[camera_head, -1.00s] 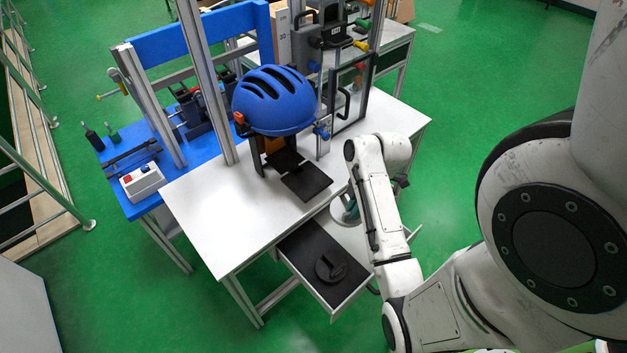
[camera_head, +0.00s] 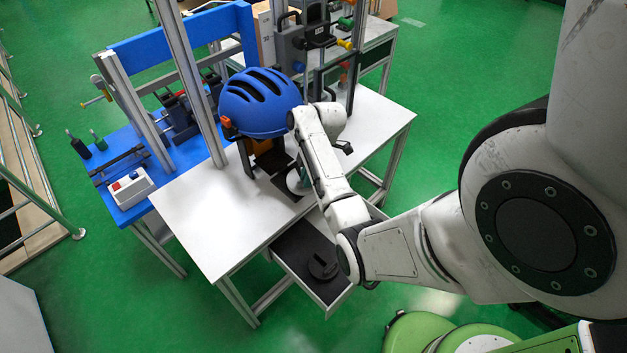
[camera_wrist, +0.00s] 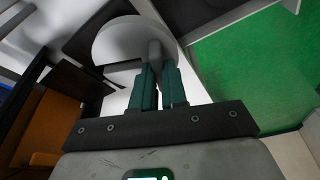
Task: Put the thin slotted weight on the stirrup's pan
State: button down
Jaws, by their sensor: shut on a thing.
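The thin slotted weight is a pale grey disc (camera_wrist: 120,45) in the wrist view. My gripper (camera_wrist: 155,75) is shut on it, with both green fingers against a raised middle part. In the head view the pale weight (camera_head: 296,181) shows partly behind my forearm, over or beside dark flat plates. One dark plate (camera_head: 272,160) lies under the blue helmet, and another (camera_head: 277,186) lies in front of it on the white table. I cannot tell for sure which is the stirrup's pan, or whether the weight touches it.
An open drawer (camera_head: 290,252) below the table edge holds a dark disc (camera_head: 322,265). The white table (camera_head: 205,225) is clear at left.

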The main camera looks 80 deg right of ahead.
aim_at(298, 179)
jog(key=w+d, duration=0.2)
jog(key=w, duration=0.1)
jog(key=shift+r, duration=0.2)
jog(key=shift+f, duration=0.8)
jog(key=c, duration=1.6)
grip_release()
jog(key=shift+a+f, duration=0.1)
jog(key=shift+f, duration=0.15)
jog(key=shift+c, duration=0.2)
jog(key=o, duration=0.5)
jog(key=shift+r, duration=0.1)
